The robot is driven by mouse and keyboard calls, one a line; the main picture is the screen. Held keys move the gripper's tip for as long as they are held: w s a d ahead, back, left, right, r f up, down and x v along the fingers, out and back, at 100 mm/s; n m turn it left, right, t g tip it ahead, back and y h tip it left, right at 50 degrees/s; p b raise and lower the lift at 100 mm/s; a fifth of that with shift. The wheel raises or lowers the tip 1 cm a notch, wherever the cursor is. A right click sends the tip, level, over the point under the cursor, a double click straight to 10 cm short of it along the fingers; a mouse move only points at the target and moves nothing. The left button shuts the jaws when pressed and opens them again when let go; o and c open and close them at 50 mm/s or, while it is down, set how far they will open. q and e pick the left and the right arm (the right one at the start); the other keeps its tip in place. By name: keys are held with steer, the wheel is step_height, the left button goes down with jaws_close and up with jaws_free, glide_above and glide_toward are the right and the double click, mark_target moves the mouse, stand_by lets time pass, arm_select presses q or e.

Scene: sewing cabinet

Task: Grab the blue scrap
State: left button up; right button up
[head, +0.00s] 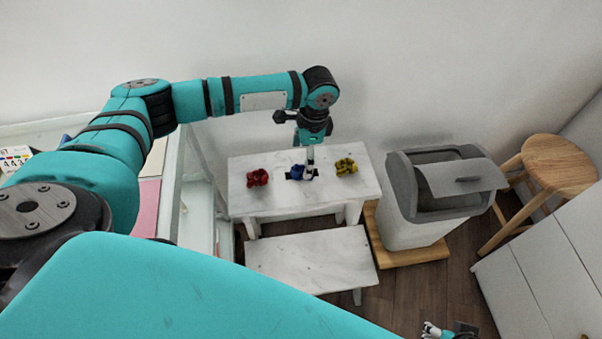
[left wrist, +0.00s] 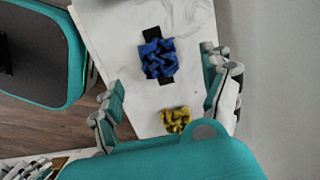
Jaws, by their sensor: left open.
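The blue scrap (head: 297,171) is a crumpled piece on the white marbled bench, between the red scrap (head: 257,177) and the yellow scrap (head: 346,166). In the left wrist view the blue scrap (left wrist: 158,58) lies on a black strip, just ahead of the space between my fingertips. My left gripper (head: 309,160) points down over the bench at the blue scrap, partly covering it. My right gripper (head: 450,331) shows only partly at the bottom edge.
The yellow scrap (left wrist: 175,119) lies close to my left fingers. A lower white bench (head: 312,262) stands in front of the marbled bench (head: 330,199). A grey-lidded bin (head: 415,225) and a wooden stool (head: 558,165) stand to the right. The wall is close behind.

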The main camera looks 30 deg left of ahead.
mark_target(302, 170)
arm_select(q)
steer(key=f, duration=0.2)
steer(key=f+b, duration=0.1)
steer(key=shift+s+a+f+b, duration=0.15)
steer(key=shift+s+f+b, duration=0.05)
steer(key=shift+f+b, duration=0.15)
steer(key=shift+f, duration=0.45)
steer(key=shift+a+f, duration=0.1)
steer(key=shift+f, duration=0.2)
arm_select(e)
steer(key=v, duration=0.3)
steer(key=shift+s+r, duration=0.15)
steer(key=shift+r, duration=0.15)
arm_select(q)
steer(key=c, duration=0.8)
